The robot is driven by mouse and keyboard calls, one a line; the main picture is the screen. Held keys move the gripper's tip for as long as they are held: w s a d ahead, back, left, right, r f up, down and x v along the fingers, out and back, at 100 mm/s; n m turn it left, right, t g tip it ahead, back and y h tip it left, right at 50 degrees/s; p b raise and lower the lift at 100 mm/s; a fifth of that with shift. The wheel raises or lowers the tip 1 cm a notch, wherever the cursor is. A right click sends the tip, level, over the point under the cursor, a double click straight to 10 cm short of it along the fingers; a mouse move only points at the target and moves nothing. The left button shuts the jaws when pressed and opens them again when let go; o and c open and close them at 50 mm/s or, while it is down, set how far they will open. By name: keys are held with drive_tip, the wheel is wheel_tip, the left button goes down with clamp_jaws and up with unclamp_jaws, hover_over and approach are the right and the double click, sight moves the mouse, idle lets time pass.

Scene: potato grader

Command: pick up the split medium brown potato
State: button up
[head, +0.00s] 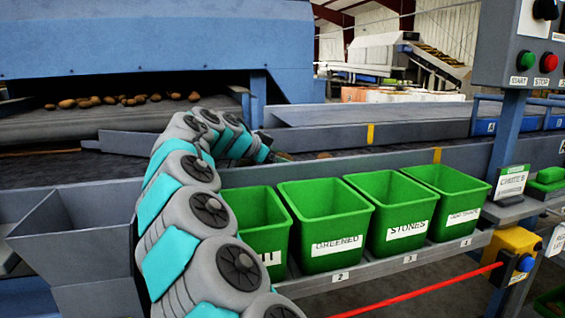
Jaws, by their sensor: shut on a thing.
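My arm reaches over the bins to the belt, and my gripper (272,156) is low at the belt behind the grey rail, small and partly hidden. It is shut on a brown potato (284,157), of which only a little shows at the fingertips. A split in its skin cannot be made out at this size. Another brownish potato (322,155) lies on the belt just to the right, apart from the gripper and partly hidden by the rail.
Green bins stand in a row in front of the rail, among them the GREENED bin (323,262) and the STONES bin (405,187). Several potatoes (82,102) lie on the upper belt at the back left. A control post (508,140) stands at right. A red cord (420,292) runs along the front.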

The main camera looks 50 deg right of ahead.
sight(284, 154)
drive_tip(key=shift+c, duration=0.8)
drive_tip(key=shift+r, duration=0.15)
wheel_tip(284, 154, up, 9)
drive_tip(key=shift+w+f, duration=0.1)
drive_tip(key=shift+r, duration=0.45)
